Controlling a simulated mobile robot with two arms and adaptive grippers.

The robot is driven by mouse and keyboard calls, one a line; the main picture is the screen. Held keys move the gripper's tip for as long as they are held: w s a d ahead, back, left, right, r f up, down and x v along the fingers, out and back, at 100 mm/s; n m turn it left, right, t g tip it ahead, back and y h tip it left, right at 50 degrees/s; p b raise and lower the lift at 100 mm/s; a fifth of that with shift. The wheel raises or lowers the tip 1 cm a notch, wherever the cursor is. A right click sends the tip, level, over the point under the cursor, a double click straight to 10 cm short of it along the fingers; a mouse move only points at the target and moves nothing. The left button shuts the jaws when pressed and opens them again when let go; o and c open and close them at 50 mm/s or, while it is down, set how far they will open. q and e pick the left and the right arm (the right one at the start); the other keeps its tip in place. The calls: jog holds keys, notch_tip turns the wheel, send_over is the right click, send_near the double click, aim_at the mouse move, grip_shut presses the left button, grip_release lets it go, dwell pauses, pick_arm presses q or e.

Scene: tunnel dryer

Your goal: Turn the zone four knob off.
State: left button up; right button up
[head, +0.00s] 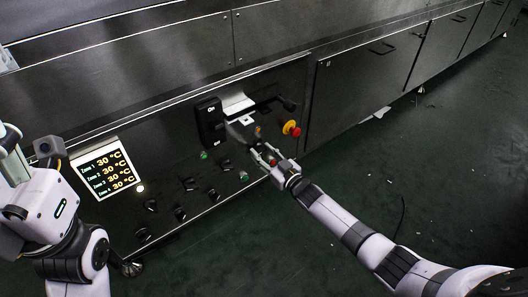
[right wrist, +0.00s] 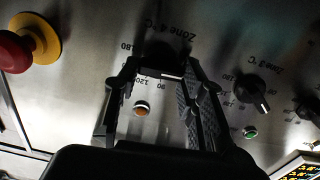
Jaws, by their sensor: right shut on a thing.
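The zone four knob (right wrist: 166,58) is dark and sits under the "Zone 4 °C" label in the right wrist view, partly hidden by my fingers. My right gripper (right wrist: 160,68) is shut on this knob, with one finger on each side. In the head view my right gripper (head: 258,148) reaches the control panel from the lower right and hides the knob. An amber lamp (right wrist: 142,108) shows between the fingers. My left arm is at the left edge of the head view, with no gripper fingers clearly visible.
A red and yellow emergency button (head: 292,129) is close beside my right gripper; it also shows in the right wrist view (right wrist: 30,42). The zone three knob (right wrist: 252,91) and its green lamp (right wrist: 250,131) are to the right. A display (head: 108,168) reads 30 °C. The floor is mostly clear.

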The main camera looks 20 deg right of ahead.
jog(key=shift+f+n, duration=0.1)
jog(key=shift+n, duration=0.5)
jog(key=o, duration=1.2)
jog(key=v, duration=1.2)
